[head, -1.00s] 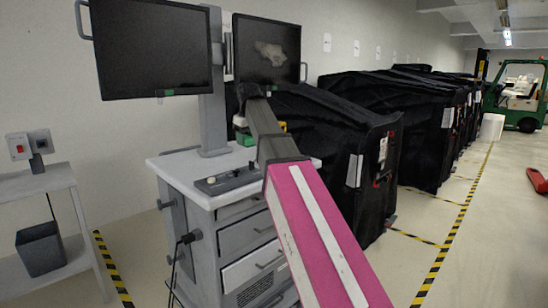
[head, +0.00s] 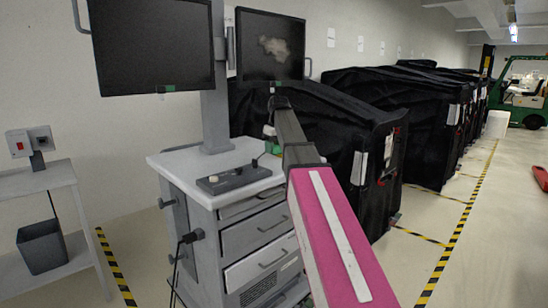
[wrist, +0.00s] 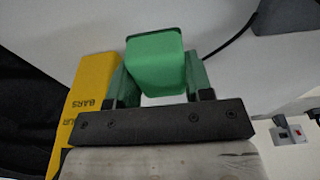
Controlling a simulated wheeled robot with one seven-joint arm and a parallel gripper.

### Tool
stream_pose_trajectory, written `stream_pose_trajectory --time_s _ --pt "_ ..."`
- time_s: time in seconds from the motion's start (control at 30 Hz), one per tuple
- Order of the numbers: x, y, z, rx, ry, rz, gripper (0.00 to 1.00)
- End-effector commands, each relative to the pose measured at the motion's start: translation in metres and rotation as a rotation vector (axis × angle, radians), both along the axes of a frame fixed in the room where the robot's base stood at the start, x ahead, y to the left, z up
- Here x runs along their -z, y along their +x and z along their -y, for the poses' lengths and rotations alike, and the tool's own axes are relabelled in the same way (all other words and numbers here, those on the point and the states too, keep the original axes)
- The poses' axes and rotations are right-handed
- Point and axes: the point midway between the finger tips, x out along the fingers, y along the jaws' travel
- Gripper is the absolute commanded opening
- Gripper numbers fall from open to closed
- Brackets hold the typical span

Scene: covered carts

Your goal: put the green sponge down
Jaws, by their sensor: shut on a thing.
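The green sponge (wrist: 155,65) is a small block in the wrist view. My gripper (wrist: 158,78) is shut on it, with a finger on each side. In the head view my gripper (head: 268,131) is at the right edge of the grey cart's pale top (head: 190,164), mostly behind my forearm. Only a small green patch shows just below it there. I cannot tell whether the sponge touches a surface. A yellow box with lettering (wrist: 90,90) is left of my gripper in the wrist view; my arm hides it in the head view.
A control box with a knob (head: 234,179) sits on the cart top, below two monitors (head: 270,45). Black covered carts (head: 330,130) stand to the right. A side table (head: 35,180) with a red-switch box is at left. The cart top's front left is bare.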

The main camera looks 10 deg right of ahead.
Motion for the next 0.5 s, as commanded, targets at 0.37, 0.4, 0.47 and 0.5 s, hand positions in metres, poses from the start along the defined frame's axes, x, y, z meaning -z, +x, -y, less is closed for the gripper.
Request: stream_pose_trajectory --time_s 0.37,0.4,0.47,0.5 --pt "0.040 -0.001 0.000 0.000 0.000 0.000 0.23" --pt "0.041 0.000 0.000 0.000 0.000 0.000 0.23" --pt "0.040 0.000 0.000 0.000 0.001 0.001 0.23" --pt "0.040 0.000 0.000 0.000 0.001 0.001 0.23"
